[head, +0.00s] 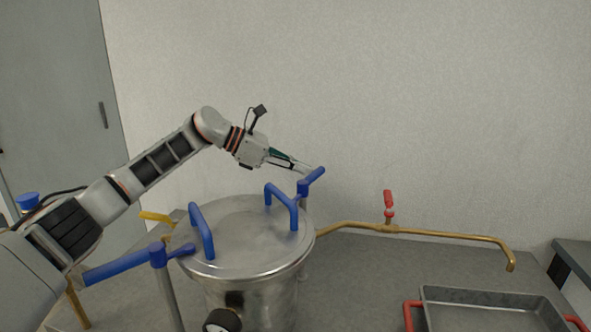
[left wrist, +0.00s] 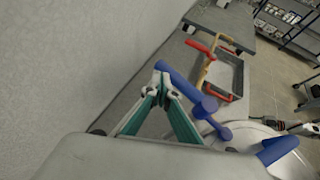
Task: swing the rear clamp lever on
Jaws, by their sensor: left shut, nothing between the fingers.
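The rear clamp lever (head: 313,178) is a blue bar on a hub at the back right rim of the steel vessel's lid (head: 245,238). In the head view it points up and right, away from the lid. My left gripper (head: 310,172) is shut with nothing in its fingers, its tips right beside the lever's bar. In the left wrist view the closed tips (left wrist: 161,86) are close to the free end of the lever (left wrist: 182,84); I cannot tell whether they touch.
Two blue handles (head: 203,232) stand up from the lid. A front blue clamp lever (head: 120,266) extends left on its post. A brass pipe (head: 440,234) with a red valve handle (head: 388,203) runs right. A grey tray (head: 480,293) with red handles sits at the right.

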